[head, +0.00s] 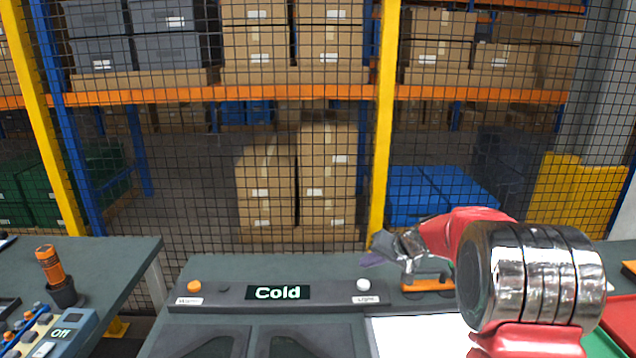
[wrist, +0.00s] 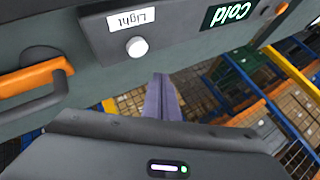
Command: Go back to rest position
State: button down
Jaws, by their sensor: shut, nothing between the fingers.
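My gripper (head: 374,260) hangs above the right end of a dark console, a little above and behind the white button (head: 363,285) in the head view. Its grey-purple fingers are together and empty; they also show in the wrist view (wrist: 162,97). The display (head: 278,292) reads "Cold".
An orange button (head: 194,286) sits at the console's left end. An orange handle (head: 427,285) lies below my wrist. A mesh fence with a yellow post (head: 382,120) stands behind. A left table holds an orange-topped tool (head: 48,265) and a box marked "OFF" (head: 62,333).

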jog(key=s+f+g, duration=0.1)
jog(key=s, duration=0.3)
jog(key=s+f+g, duration=0.1)
jog(key=s, duration=0.4)
jog(key=s+a+f+g+h, duration=0.1)
jog(key=s, duration=0.3)
jog(key=shift+s, duration=0.3)
jog(key=s+r+n+h, duration=0.1)
jog(key=s+r, duration=0.3)
jog(key=s, duration=0.6)
jog(key=s+r+t+h, duration=0.1)
jog(key=s+r, duration=0.3)
jog(key=s, duration=0.6)
jog(key=s+r+n+h, duration=0.1)
jog(key=s+r, duration=0.4)
jog(key=s, duration=0.6)
jog(key=shift+n+h, duration=0.3)
jog(key=shift+h, duration=0.4)
